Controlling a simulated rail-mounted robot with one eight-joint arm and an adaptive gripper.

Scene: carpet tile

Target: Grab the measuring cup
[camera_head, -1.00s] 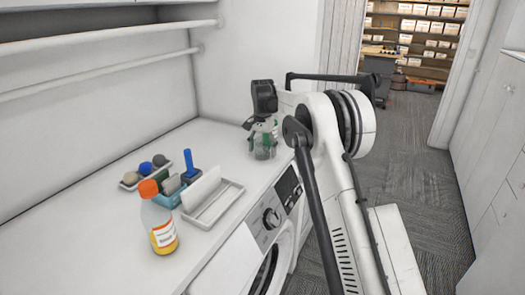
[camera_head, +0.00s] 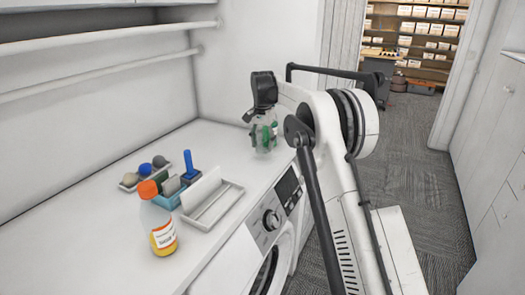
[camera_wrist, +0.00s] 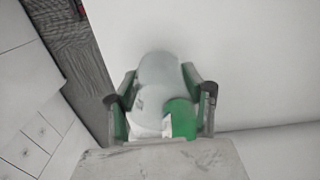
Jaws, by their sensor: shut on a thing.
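The measuring cup (camera_head: 263,147) is a clear, see-through vessel near the far right corner of the white counter. My gripper (camera_head: 264,132), with green-padded fingers, points down and is shut on it. In the wrist view the cup (camera_wrist: 158,72) shows as pale, translucent rounded shapes between the two fingers of my gripper (camera_wrist: 160,104). A green round patch and a white patch show there too; I cannot tell whether they belong to the cup. The cup's lower edge looks close to or just above the counter; a gap is hard to judge.
An orange-capped bottle (camera_head: 159,222) stands at the counter's front. The counter between the tray and cup is clear. A washing machine (camera_head: 268,238) is below.

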